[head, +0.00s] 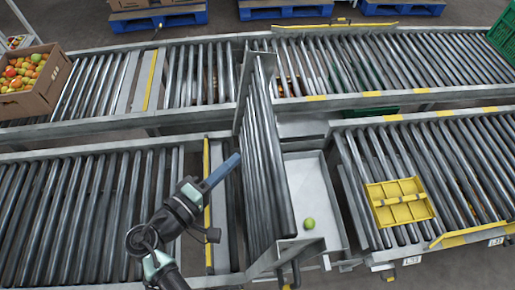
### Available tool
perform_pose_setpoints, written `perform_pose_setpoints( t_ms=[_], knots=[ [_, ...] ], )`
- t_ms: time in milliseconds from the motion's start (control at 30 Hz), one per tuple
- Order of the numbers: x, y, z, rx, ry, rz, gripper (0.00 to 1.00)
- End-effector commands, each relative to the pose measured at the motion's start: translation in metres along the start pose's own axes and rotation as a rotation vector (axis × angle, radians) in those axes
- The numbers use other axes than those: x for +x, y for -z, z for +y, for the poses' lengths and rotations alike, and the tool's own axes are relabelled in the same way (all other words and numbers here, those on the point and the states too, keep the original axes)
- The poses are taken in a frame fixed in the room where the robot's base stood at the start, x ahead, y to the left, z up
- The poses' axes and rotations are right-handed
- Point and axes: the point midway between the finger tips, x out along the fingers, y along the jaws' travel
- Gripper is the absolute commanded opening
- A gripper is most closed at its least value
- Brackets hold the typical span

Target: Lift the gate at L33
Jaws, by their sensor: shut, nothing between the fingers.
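A hinged roller section, the gate (265,160), stands steeply raised in the gap between the left and right front conveyors. Its long rollers face left and its top edge reaches over the rear conveyor. My gripper (230,162) is at the gate's left side, its blue fingers shut and empty, pointing up and right. Its tip appears close to the gate's rollers; I cannot tell whether it touches.
A yellow crate (422,207) sits on the right rollers. The left front rollers (75,205) are clear.

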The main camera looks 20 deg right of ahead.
Motion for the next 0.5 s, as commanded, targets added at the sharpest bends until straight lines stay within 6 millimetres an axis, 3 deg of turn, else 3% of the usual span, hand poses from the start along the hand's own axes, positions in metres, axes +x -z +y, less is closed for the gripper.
perform_pose_setpoints(
  t_ms=[200, 500],
  knots=[
    [0.043, -0.006, 0.003, -0.002, 0.002, -0.004, 0.0],
    [0.063, -0.026, 0.001, 0.001, 0.001, 0.001, 0.0]
  ],
)
